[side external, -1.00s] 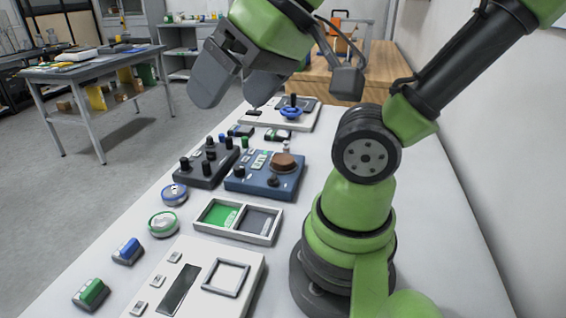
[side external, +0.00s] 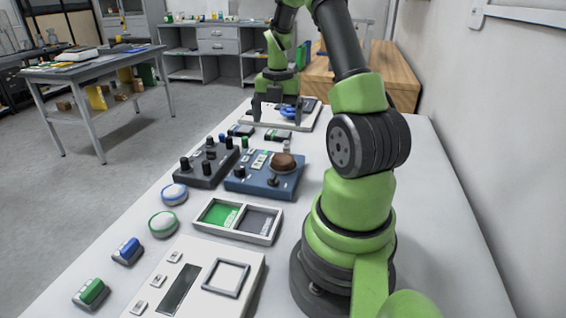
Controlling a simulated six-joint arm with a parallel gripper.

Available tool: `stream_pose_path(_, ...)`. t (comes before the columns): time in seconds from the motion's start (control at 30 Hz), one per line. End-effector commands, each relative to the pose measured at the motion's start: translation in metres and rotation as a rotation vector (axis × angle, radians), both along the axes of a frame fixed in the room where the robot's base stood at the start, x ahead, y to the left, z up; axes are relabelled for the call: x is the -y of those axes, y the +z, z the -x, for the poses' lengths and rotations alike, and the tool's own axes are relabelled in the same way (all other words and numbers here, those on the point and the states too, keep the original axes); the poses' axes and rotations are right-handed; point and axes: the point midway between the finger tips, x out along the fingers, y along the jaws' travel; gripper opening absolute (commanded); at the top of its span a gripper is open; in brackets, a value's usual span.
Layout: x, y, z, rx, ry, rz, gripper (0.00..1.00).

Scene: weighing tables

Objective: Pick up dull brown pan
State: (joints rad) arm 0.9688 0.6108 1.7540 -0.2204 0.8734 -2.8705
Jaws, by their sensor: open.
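A small brown round piece, the only brown pan-like thing I see on the table, is the dull brown pan (side external: 283,160). It sits on top of the blue box with knobs (side external: 248,184), at its far right part. My gripper (side external: 277,113) is at the far end of the table, beyond the pan and apart from it. It points down with its fingers spread, over the white device there.
A dark box with knobs (side external: 206,165) stands left of the blue box. A two-part tray (side external: 236,222), green and grey inside, is nearer. White round dishes with blue (side external: 174,194) and green rims (side external: 163,223) lie at left. A white panel (side external: 195,285) is in front. The table's right side is clear.

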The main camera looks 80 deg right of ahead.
Motion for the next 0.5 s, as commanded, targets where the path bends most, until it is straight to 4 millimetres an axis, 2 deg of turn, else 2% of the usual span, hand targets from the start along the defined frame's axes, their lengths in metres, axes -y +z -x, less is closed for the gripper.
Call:
stream_pose_path(0.13,0.01,-0.017,0.01,-0.022,0.087,-0.018,0.92)
stream_pose_path(0.4,0.01,-0.055,0.011,-0.024,0.103,-0.022,0.92)
stream_pose_path(0.5,0.01,-0.062,0.011,-0.022,0.102,-0.02,0.92)
